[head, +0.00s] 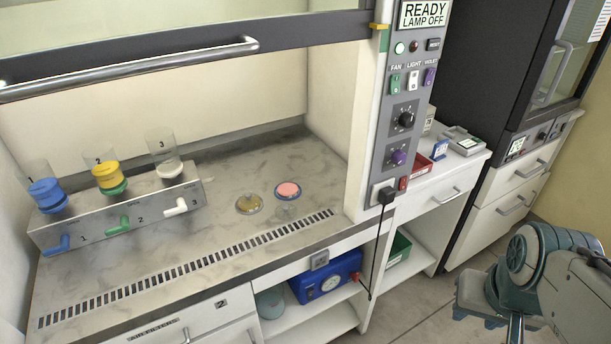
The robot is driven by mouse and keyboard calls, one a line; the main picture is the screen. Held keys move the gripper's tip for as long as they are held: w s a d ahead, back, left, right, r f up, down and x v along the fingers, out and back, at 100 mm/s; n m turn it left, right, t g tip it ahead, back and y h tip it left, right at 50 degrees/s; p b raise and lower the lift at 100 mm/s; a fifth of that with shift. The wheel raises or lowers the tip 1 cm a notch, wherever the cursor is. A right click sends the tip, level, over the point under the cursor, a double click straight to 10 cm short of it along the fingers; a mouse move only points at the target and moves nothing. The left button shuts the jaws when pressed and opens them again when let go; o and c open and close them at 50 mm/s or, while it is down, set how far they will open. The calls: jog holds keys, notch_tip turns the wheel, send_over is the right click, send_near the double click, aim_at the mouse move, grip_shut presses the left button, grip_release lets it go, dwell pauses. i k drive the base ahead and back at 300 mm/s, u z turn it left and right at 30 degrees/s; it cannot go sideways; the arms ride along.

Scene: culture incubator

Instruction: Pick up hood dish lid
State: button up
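Two small round dishes lie on the hood's marbled worktop (225,235), right of centre, behind the slotted grille. My arm is at the lower right, outside the hood and well away from the dishes. My gripper's fingers are not seen.
The raised sash with its handle bar (130,70) crosses the top of the hood opening. A manifold (120,215) with three filter cups and taps stands on the left. The control pillar (400,110) borders the right. A black cable (378,250) hangs there. Worktop around the dishes is clear.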

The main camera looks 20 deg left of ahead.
aim_at(286, 188)
jog(key=u, duration=0.75)
jog(key=i, duration=1)
jog(key=u, duration=0.85)
